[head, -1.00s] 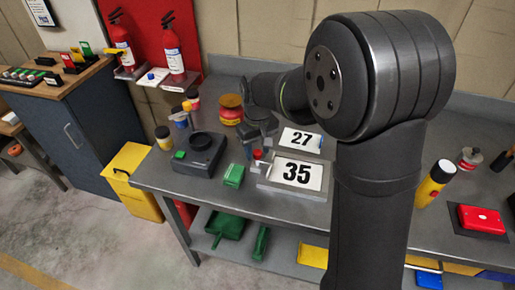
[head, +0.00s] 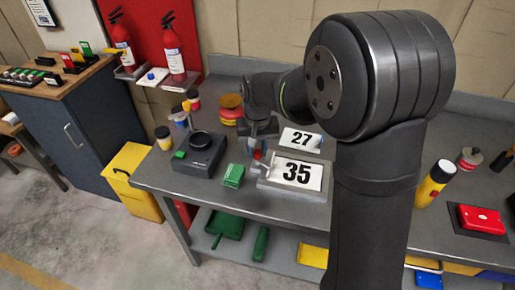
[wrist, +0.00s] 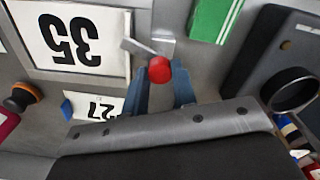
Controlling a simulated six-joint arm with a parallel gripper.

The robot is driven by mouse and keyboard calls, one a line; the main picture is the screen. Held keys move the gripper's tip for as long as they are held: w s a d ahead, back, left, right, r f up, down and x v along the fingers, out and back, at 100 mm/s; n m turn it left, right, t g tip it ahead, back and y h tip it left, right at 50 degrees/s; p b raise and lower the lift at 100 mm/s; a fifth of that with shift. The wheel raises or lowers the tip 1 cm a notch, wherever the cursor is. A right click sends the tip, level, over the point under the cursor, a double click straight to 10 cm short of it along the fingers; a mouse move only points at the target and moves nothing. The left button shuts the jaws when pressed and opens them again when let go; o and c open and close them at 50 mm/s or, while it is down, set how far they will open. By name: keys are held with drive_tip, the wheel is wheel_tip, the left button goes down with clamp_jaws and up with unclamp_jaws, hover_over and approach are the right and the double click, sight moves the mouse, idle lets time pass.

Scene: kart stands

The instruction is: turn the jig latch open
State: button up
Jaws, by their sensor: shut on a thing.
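The jig (head: 290,190) is a grey frame holding a white "35" plate (head: 300,174); the plate also shows upside down in the wrist view (wrist: 75,35). The jig latch has a red knob (wrist: 160,69) and a grey bar (wrist: 138,47) near the plate's edge. In the head view the red knob (head: 257,155) is small, at the jig's left corner. My gripper (wrist: 163,86) has its blue fingers at either side of the red knob and is shut on it. The fingers' exact contact is partly hidden by the knob.
A "27" plate (head: 300,139) stands behind the jig. A green block (head: 233,175) and a dark box with a round ring (head: 200,154) are left of it. Jars and a red-yellow container (head: 231,108) stand behind. A yellow spray can (head: 434,184) and a red case (head: 482,220) are right.

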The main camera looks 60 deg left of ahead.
sight(258, 152)
drive_tip(key=m, duration=1.3)
drive_tip(key=shift+m, duration=0.4)
idle(0.3)
drive_tip(key=o, duration=1)
wheel_tip(258, 152, up, 18)
drive_tip(key=shift+f, duration=0.25)
drive_tip(key=shift+f, duration=0.1)
